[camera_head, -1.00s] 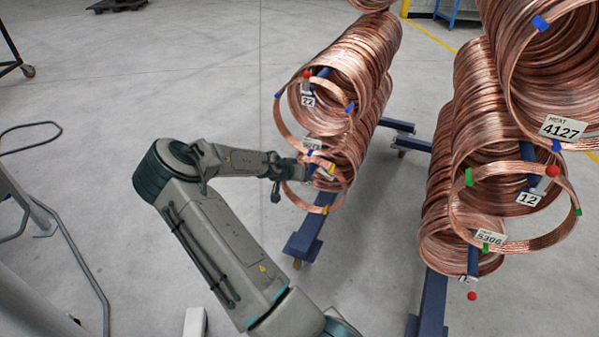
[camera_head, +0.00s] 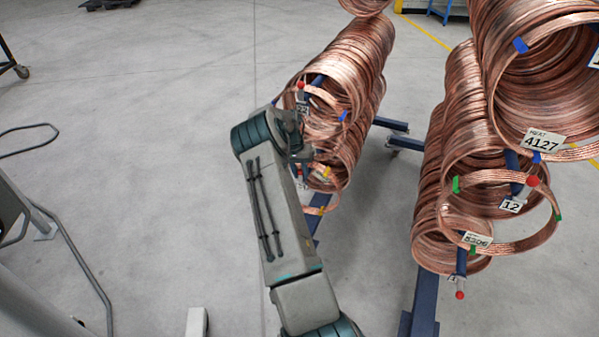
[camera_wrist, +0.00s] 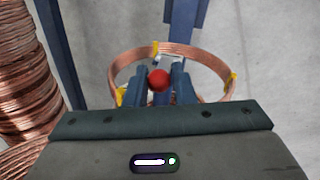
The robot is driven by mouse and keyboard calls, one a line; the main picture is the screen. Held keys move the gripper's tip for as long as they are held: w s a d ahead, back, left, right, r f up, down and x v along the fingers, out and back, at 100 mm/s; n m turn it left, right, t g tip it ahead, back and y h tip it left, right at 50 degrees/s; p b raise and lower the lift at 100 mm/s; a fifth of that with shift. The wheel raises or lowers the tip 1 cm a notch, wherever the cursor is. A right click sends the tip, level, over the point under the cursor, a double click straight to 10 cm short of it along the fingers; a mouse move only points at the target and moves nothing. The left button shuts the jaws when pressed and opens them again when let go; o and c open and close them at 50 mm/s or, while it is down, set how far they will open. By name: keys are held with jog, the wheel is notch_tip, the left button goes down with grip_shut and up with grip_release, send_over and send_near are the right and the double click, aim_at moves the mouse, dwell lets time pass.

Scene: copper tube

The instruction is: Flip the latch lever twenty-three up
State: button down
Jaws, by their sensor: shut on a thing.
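In the wrist view, a latch lever's red ball knob (camera_wrist: 159,80) sits between the two fingers of my gripper (camera_wrist: 160,84). The fingers are shut on the lever at the knob. The lever's shaft and number are hidden, so I cannot read twenty-three. A copper coil (camera_wrist: 216,67) with yellow tape rings the bar end around the fingers. In the head view, this lower coil (camera_head: 340,197) on the left rack is partly hidden behind my arm, and my gripper is not clearly visible there.
Above it, another red-knobbed lever (camera_head: 301,86) stands on the same rack. The right rack has levers with tags 12 (camera_head: 511,205) and a lower red knob (camera_head: 460,295), plus large coils (camera_head: 540,85).

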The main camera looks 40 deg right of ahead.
jog(key=shift+s+d+f+g, duration=0.2)
jog(key=shift+s+d+g, duration=0.1)
jog(key=shift+d, duration=0.05)
dwell(0.3)
jog(key=c, duration=1.3)
grip_release()
jog(key=shift+d+y, duration=0.1)
jog(key=shift+y, duration=0.2)
jog(key=shift+w+a, duration=0.2)
jog(key=shift+a, duration=0.05)
jog(key=shift+r, duration=0.1)
jog(key=shift+a, duration=0.1)
